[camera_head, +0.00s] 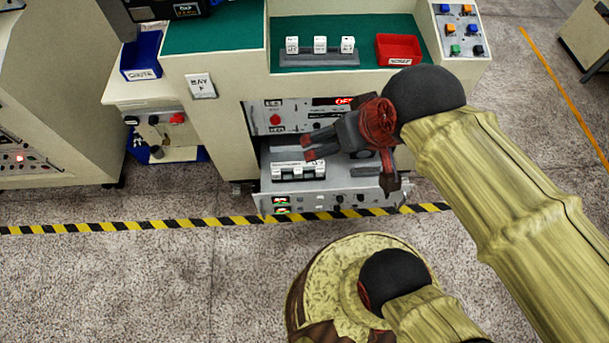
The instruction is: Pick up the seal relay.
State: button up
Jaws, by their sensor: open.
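I cannot tell which piece is the seal relay, as the small labels are not readable. The arm and gripper hide part of the drawer.
A red labelled bin (398,49) stands right of the rail. A button panel (461,32) is at the bench's right end. A blue bin (142,54) sits on a side shelf at left. A panel with a red button (275,118) is above the drawer. Yellow-black tape (150,225) crosses the clear floor.

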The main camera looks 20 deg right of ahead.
aim_at(298, 173)
jog(key=j+z, duration=0.25)
jog(key=z, duration=0.15)
jog(key=j+z, duration=0.45)
jog(key=j, duration=0.45)
jog(key=k+j+z, duration=0.1)
jog(key=j, duration=0.45)
jog(key=k+j+z, duration=0.1)
jog(key=j, duration=0.45)
jog(key=k+j+z, duration=0.1)
jog(key=j, duration=0.45)
